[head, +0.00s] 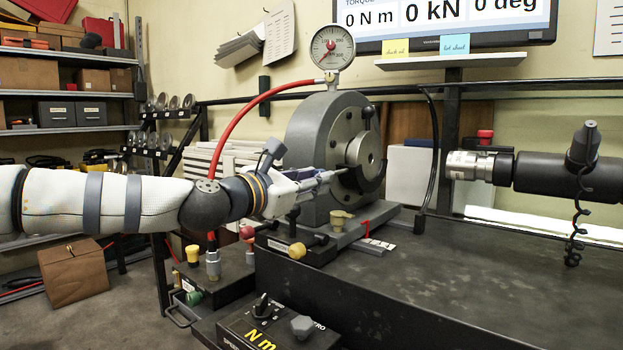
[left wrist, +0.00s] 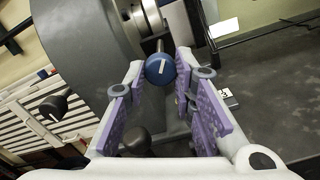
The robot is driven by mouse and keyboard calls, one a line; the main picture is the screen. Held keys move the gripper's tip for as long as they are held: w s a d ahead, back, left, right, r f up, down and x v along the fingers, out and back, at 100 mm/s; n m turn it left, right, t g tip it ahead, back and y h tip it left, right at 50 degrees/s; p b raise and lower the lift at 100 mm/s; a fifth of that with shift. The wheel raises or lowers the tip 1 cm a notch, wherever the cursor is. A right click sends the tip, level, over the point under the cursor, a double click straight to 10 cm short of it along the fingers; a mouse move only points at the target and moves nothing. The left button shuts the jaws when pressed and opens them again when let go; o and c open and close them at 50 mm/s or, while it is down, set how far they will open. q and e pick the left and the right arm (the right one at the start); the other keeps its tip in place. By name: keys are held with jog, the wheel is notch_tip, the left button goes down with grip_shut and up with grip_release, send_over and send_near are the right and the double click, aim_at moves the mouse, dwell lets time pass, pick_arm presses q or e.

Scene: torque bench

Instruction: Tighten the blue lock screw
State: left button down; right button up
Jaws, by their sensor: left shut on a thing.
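The blue lock screw (left wrist: 160,69) has a round blue knob with a white mark and a thin metal shank. In the left wrist view it sits between the fingertips of my left gripper (left wrist: 159,66), which is shut on it. In the head view my left gripper (head: 338,174) reaches in from the left, with its fingertips at the front of the grey round housing (head: 317,140). The blue knob cannot be made out there, as the fingers cover it. My right gripper is not in view.
A dark knob (left wrist: 137,139) stands below the fingers in the left wrist view. A red hose (head: 228,122) arches behind my left arm to the dial gauge (head: 332,47). A yellow-tipped knob (head: 297,250) is below the gripper. The bench top (head: 470,270) is clear at front right.

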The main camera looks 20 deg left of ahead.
pick_arm(q)
jog(key=shift+r+m+p, duration=0.15)
jog(key=shift+m+p, duration=1.2)
jog(key=shift+m, duration=5.6)
jog(key=shift+r+m+p, duration=0.1)
jog(key=shift+m+p, duration=1.25)
jog(key=shift+m, duration=5.6)
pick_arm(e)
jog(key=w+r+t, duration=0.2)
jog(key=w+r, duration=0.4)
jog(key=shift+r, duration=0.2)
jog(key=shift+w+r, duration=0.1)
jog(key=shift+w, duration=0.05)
pick_arm(q)
jog(key=c, duration=1.3)
grip_release()
jog(key=shift+c, duration=0.2)
jog(key=shift+f, duration=0.1)
